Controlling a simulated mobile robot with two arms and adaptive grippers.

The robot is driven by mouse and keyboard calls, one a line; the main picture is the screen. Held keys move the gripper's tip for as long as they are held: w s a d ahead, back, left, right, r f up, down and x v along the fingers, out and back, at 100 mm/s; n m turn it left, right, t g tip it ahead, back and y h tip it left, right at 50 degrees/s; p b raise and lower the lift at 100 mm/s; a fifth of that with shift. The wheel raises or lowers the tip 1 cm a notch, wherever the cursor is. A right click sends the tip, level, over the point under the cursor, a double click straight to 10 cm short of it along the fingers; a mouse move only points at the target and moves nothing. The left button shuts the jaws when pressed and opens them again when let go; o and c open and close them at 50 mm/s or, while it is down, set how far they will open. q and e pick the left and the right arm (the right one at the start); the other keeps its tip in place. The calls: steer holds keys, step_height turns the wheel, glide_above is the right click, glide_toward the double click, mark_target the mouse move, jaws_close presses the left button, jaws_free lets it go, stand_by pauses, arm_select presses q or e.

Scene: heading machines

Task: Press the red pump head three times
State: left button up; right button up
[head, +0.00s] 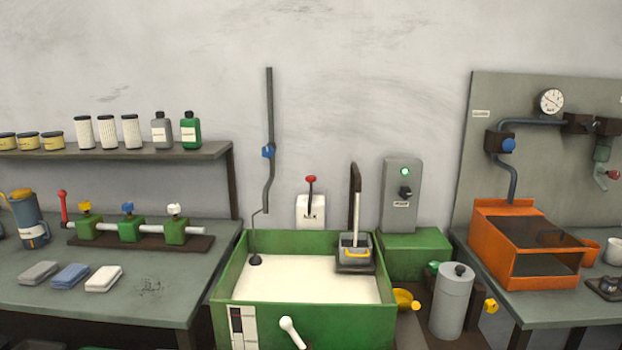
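A small red head (311,179) on a short dark stem tops a white labelled container (311,211) near the wall. The container stands behind the far edge of the green tank (345,322), which may hide its foot. The red head stands up clear of the container, and nothing touches it. Neither of my grippers is in view.
The tank holds a pale surface, a dark handled device (355,262) and a white-tipped lever (292,333) at its front. A grey switch box (402,196) stands to the right. Left and right are a bench (165,300) and an orange bin (545,268).

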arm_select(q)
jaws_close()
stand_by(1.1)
